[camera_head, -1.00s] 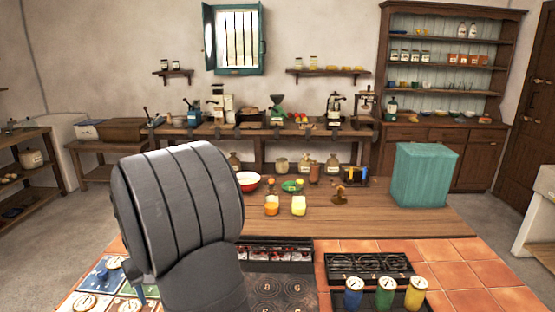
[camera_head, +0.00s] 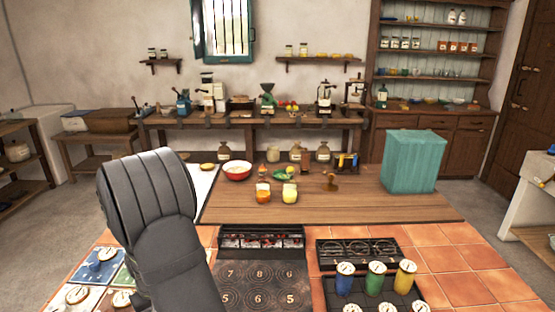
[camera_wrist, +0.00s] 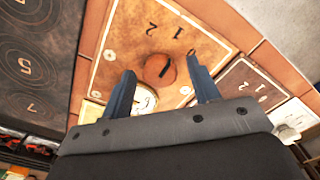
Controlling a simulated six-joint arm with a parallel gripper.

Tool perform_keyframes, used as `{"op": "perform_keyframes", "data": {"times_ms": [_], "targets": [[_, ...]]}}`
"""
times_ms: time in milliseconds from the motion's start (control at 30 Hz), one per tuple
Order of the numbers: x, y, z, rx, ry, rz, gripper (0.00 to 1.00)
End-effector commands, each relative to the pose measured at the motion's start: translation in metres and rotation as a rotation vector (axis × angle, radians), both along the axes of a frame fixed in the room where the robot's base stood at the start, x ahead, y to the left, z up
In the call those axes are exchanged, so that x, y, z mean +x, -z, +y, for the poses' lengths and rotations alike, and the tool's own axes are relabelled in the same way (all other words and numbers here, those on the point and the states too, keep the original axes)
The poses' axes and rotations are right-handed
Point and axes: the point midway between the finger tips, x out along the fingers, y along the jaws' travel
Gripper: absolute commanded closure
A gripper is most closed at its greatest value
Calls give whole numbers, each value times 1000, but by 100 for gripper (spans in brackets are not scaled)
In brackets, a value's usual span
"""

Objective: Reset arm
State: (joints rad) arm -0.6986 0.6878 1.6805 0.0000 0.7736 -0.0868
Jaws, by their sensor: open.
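My gripper (camera_wrist: 162,88) shows in the wrist view with its two blue-grey fingers apart and nothing between them. Beyond the fingers lies a brown panel (camera_wrist: 125,38) marked 1 and 2, with a round reddish-brown knob or disc in its middle. A pale round dial is partly hidden behind the left finger. In the head view my dark grey arm covers the lower left, and the fingers are hidden.
Blue, green and yellow canisters (camera_head: 375,278) stand at front right. A dark plate with numbered rings (camera_head: 262,288) lies in front. Orange tiles (camera_head: 455,255) at right are bare.

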Motion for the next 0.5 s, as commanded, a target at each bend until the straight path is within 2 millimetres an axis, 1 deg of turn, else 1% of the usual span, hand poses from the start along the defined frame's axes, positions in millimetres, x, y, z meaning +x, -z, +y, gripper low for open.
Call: {"op": "perform_keyframes", "data": {"times_ms": [333, 433, 500], "targets": [[0, -3, 0, 1, 1, -1, 44], [1, -11, 1, 2, 0, -2, 44], [1, -20, 1, 3, 0, -3, 44]]}}
